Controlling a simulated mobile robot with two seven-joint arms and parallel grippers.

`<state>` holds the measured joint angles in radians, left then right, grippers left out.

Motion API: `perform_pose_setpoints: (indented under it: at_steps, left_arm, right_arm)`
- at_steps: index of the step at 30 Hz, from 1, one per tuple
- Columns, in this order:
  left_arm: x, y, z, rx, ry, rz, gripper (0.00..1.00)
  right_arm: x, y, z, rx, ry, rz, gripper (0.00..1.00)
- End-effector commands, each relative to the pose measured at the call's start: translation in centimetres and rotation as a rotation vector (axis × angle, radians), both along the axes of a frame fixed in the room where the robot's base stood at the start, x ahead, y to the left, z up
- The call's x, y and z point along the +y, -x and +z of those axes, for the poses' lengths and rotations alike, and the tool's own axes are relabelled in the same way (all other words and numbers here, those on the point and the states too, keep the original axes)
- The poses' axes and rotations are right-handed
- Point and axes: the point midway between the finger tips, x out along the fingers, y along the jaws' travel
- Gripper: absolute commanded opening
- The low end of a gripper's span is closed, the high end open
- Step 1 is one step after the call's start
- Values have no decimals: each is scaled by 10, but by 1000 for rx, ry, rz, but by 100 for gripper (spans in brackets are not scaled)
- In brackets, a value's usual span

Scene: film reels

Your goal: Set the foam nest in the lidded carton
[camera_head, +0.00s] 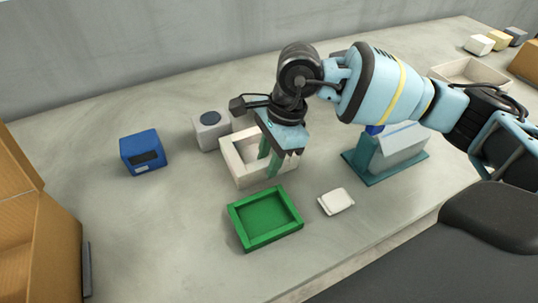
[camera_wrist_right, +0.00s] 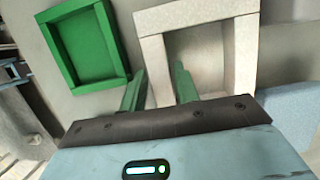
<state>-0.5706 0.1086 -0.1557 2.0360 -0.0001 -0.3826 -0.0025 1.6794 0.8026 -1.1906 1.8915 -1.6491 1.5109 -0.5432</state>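The foam nest (camera_head: 237,165) is a cream square frame with a hollow middle, flat on the grey table near its centre. It also shows in the right wrist view (camera_wrist_right: 206,20). My right gripper (camera_head: 269,160) points down at the nest with green fingers apart. In the right wrist view the fingers (camera_wrist_right: 160,75) stand on either side of one nest wall, one towards the hollow, one outside; firm contact cannot be seen. A brown cardboard carton (camera_head: 50,235) stands at the left edge, partly cut off; its lid is unclear. My left gripper is not in view.
A green tray (camera_head: 238,234) lies just in front of the nest, also in the wrist view (camera_wrist_right: 112,70). Nearby are a white block (camera_head: 336,201), blue box (camera_head: 143,152), grey block (camera_head: 210,131) and teal-based device (camera_head: 385,180). Table between carton and green tray is clear.

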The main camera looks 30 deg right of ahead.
Motion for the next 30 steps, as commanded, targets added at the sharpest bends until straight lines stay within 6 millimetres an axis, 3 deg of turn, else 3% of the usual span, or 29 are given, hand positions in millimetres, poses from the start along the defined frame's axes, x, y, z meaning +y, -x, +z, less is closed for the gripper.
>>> perform_pose_setpoints:
  at_steps: [3, 14, 30]
  left_arm:
    - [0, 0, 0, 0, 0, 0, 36]
    - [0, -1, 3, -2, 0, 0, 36]
    - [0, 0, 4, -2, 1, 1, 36]
  right_arm:
    - [0, 0, 1, -1, 0, 0, 43]
    - [0, -1, 8, -4, -1, -1, 43]
    - [-26, -1, 99, -4, -1, -1, 43]
